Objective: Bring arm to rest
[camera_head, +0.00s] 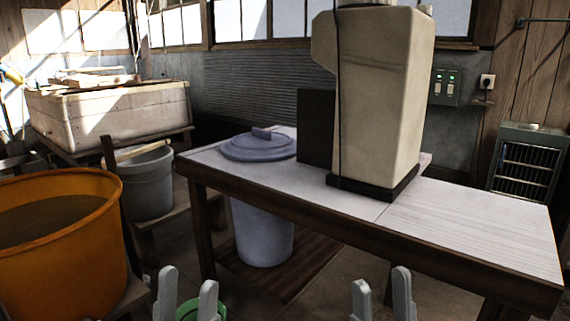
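My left gripper (187,290) shows at the bottom edge, left of centre. Its two pale fingers point up and stand apart, with nothing between them. My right gripper (381,292) shows at the bottom edge, right of centre. Its fingers also stand apart and hold nothing. Both grippers are in front of and lower than the white-topped table (470,235). The arm links behind them are out of view.
A beige machine (385,95) and a grey lid (258,147) are on the table. A pale bucket (263,232) stands beneath. An orange tub (60,245) is at left, near a grey bucket (147,183). A green item (190,311) shows low beside my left gripper.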

